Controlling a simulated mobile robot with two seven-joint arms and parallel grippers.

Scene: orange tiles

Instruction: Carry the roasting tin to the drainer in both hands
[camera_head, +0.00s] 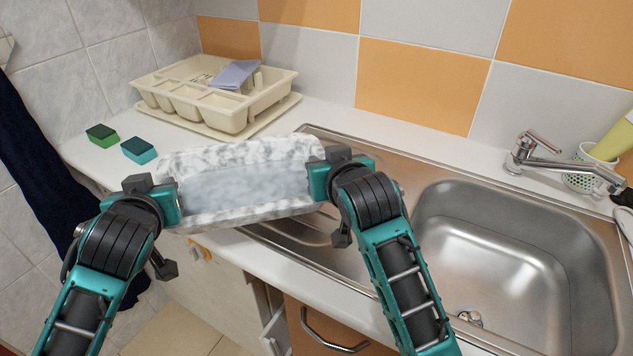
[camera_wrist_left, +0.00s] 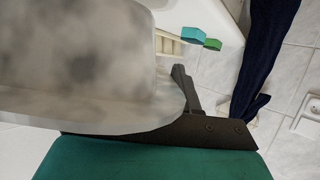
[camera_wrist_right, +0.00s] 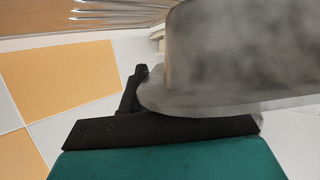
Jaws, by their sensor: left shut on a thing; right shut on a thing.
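The roasting tin (camera_head: 240,183) is a mottled grey-white pan held over the front of the counter, left of the sink. My left gripper (camera_head: 165,190) is shut on its left end, and my right gripper (camera_head: 325,172) is shut on its right end. The tin also fills much of the left wrist view (camera_wrist_left: 80,70) and the right wrist view (camera_wrist_right: 240,50). The drainer could be the ribbed steel drainboard (camera_head: 400,172), partly hidden behind the tin and my right arm, or the cream compartmented rack (camera_head: 215,125) at the back; I cannot tell which.
A bluish cloth-like item (camera_head: 234,75) lies in the cream rack. A green sponge (camera_head: 102,136) and a teal sponge (camera_head: 139,151) lie on the counter at left. The sink basin (camera_head: 510,240), tap (camera_head: 535,155) and a dotted cup (camera_head: 590,170) are at right. A dark cloth (camera_head: 35,150) hangs at far left.

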